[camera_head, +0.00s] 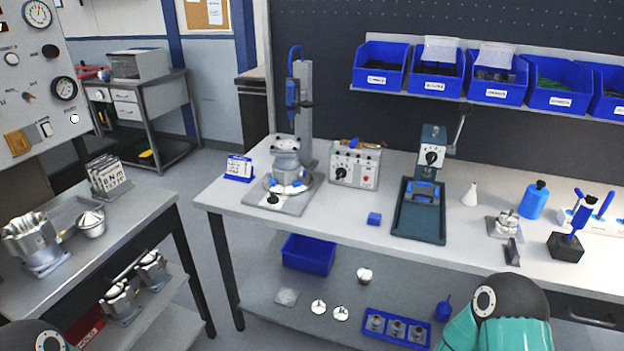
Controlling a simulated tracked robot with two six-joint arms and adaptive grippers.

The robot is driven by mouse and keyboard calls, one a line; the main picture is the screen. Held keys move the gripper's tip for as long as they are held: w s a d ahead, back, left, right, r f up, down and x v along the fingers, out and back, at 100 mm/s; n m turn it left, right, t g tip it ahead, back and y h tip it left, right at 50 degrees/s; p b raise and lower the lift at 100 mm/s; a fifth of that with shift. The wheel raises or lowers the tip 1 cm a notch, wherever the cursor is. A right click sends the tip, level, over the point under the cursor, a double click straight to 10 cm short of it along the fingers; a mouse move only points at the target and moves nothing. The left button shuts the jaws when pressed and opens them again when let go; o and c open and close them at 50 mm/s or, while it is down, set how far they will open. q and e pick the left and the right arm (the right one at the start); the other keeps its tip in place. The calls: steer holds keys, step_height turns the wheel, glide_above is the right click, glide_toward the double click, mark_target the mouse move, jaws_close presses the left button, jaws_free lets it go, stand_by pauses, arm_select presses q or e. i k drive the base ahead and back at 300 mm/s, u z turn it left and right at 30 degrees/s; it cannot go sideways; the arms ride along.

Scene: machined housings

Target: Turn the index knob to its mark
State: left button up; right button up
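Several knobs show, and I cannot tell which is the index knob or make out its mark. A grey fixture (283,190) holding a machined housing (285,158) stands at the left of the bench, with a small black knob (272,198) on its base plate. A grey control box (356,166) to its right has a black knob (340,172) on its front. A small press (431,146) further right has a black-and-white dial (431,157). Only links of my two arms show at the bottom edge; both grippers are out of view.
A bottle (535,199) and a dark stand (565,246) are at right. Blue bins (435,85) line the shelf above. A side table (110,235) holds more housings.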

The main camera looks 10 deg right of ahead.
mark_target(272, 200)
steer(key=i, duration=1.55)
steer(key=u, duration=0.6)
steer(key=k, duration=0.85)
steer(key=u, duration=0.2)
steer(key=i, duration=0.7)
